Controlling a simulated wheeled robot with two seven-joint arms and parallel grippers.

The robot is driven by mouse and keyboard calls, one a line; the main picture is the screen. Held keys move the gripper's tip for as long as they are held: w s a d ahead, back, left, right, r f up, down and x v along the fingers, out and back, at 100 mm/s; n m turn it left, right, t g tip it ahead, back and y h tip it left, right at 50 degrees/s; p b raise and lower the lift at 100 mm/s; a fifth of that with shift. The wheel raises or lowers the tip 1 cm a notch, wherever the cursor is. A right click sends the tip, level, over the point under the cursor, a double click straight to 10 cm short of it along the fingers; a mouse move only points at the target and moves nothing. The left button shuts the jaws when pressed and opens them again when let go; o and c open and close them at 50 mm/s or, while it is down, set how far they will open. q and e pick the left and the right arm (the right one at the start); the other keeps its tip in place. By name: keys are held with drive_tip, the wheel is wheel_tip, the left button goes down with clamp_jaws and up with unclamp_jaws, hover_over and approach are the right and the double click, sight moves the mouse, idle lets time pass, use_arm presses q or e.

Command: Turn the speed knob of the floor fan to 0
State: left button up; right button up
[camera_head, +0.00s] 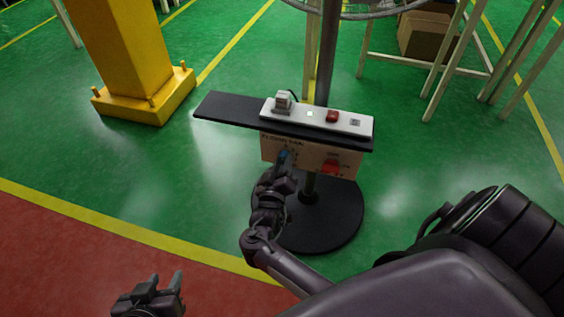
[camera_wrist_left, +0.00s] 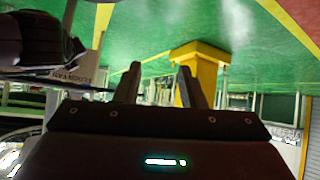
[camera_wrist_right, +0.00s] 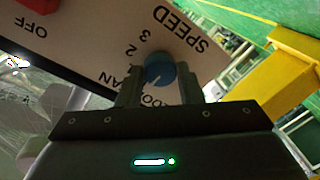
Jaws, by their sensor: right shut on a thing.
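The speed knob (camera_wrist_right: 160,70) is blue and round, on the beige panel (camera_head: 313,158) of the floor fan. In the right wrist view it stands between the fingertips of my right gripper (camera_wrist_right: 160,88), which is shut on it. A pale pointer mark on the knob points to the picture's lower left. The digits 3 and 2 show up and left of it; the marking at the pointer is hidden by a finger. In the head view my right gripper (camera_head: 282,166) covers most of the knob. My left gripper (camera_head: 167,288) is open and empty, low at the left.
A red switch (camera_head: 331,167) marked OFF sits right of the knob. A black shelf (camera_head: 228,108) with a white power strip (camera_head: 345,121) lies just above the panel. The fan's pole (camera_head: 326,60) rises behind. A yellow post (camera_head: 125,60) stands left; floor between is clear.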

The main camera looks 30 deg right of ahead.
drive_tip(key=shift+n+p, duration=0.3)
drive_tip(key=shift+p, duration=0.1)
use_arm(q)
drive_tip(key=s+a+f+g+y, duration=0.1)
drive_tip(key=s+f+g, duration=0.2)
drive_tip(key=s+f, duration=0.1)
drive_tip(key=shift+s+a+f+g+y, duration=0.3)
drive_tip(key=shift+s+a+f, duration=0.05)
drive_tip(key=shift+s, duration=0.4)
use_arm(e)
drive_tip(key=o, duration=1)
use_arm(q)
drive_tip(key=shift+a, duration=0.1)
